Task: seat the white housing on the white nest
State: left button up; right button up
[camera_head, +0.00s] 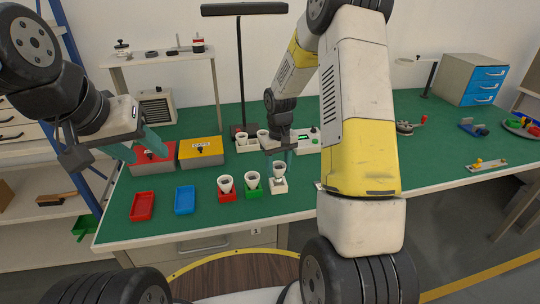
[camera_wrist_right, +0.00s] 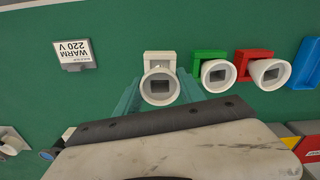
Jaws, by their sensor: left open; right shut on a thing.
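The white housing (camera_head: 279,168) is a cup shape with a wide round rim. It is upright over the white nest (camera_head: 279,187), between the teal fingers of my right gripper (camera_head: 279,158), which is shut on it. In the right wrist view, the housing (camera_wrist_right: 160,87) sits between the fingertips, and the nest (camera_wrist_right: 160,58) shows behind it as a white block. I cannot tell whether the housing rests fully down in the nest. My left gripper (camera_head: 146,143) is open and empty, above the red box at the left.
Green (camera_head: 252,183) and red (camera_head: 226,187) nests, each with a white housing, stand just left of the white nest. Blue (camera_head: 184,200) and red (camera_head: 143,206) trays lie further left. A yellow box (camera_head: 201,152) and a lamp post (camera_head: 240,80) stand behind.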

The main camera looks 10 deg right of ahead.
jog(key=shift+f, duration=0.35)
jog(key=shift+f, duration=0.35)
jog(key=shift+f, duration=0.8)
dwell(1.1)
jog(key=o, duration=1.5)
jog(key=shift+o, duration=0.2)
jog(key=shift+r, duration=3.9)
